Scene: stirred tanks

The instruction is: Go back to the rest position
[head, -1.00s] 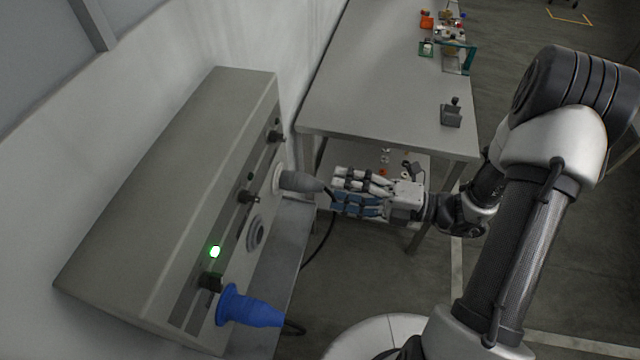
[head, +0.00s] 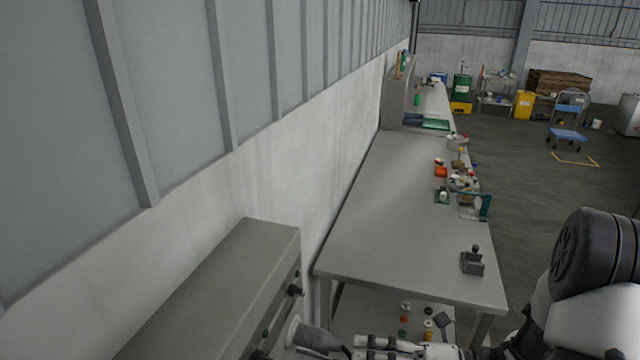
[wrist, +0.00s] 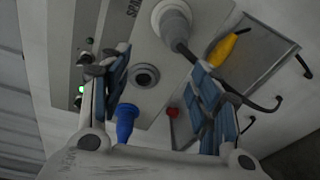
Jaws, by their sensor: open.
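My gripper (wrist: 160,85) is open, with its blue-padded fingers spread wide and nothing between the pads. In the head view only the top of my gripper (head: 392,345) shows at the bottom edge, just right of a grey plug (head: 315,336). The grey plug also shows in the wrist view (wrist: 174,22), at the face of the grey panel box (wrist: 125,50), with a dark cable trailing right. A blue plug (wrist: 125,122) sits lower on the panel, and a round socket (wrist: 146,76) lies between the two plugs.
The panel box (head: 225,285) stands against the wall at left. A long grey table (head: 380,225) runs away beyond it, with a small dark fixture (head: 472,262) near its front corner and several small parts farther back. A green light (wrist: 80,90) glows on the panel. Open floor lies right.

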